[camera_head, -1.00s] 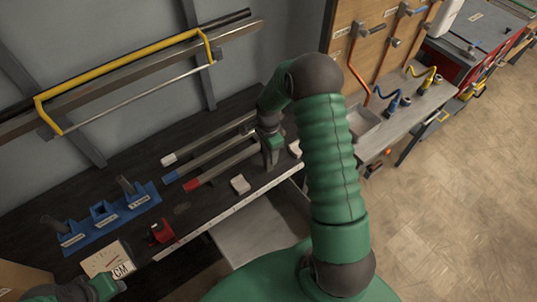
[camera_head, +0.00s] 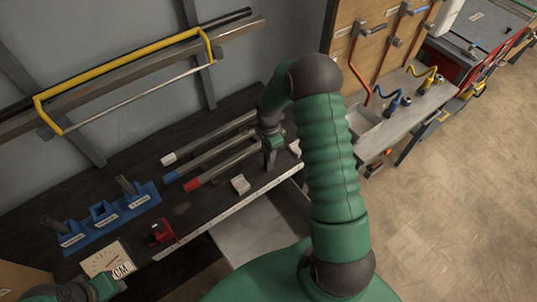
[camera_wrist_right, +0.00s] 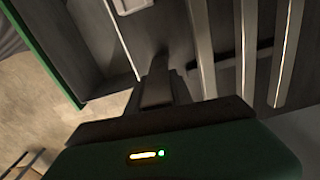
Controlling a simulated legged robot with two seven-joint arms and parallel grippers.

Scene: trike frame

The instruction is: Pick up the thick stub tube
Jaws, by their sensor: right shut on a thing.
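My right gripper (camera_head: 270,158) is low over the dark bench, by the right ends of the long tubes. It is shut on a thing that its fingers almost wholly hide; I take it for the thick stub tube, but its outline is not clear. In the right wrist view, a dark finger (camera_wrist_right: 157,88) reaches towards the bench. A blue rack (camera_head: 85,238) at the left holds short dark tubes, one at its left end (camera_head: 55,224) and one at its right end (camera_head: 126,186); its middle slot looks empty. My left gripper (camera_head: 105,288) is at the lower left, its jaws unclear.
Three long tubes with white, blue and red (camera_head: 193,185) ends lie side by side on the bench. A small pale block (camera_head: 240,184), a red item (camera_head: 160,232) and a card marked CM (camera_head: 108,262) are near the front edge. A grey tray (camera_head: 362,120) stands at the right.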

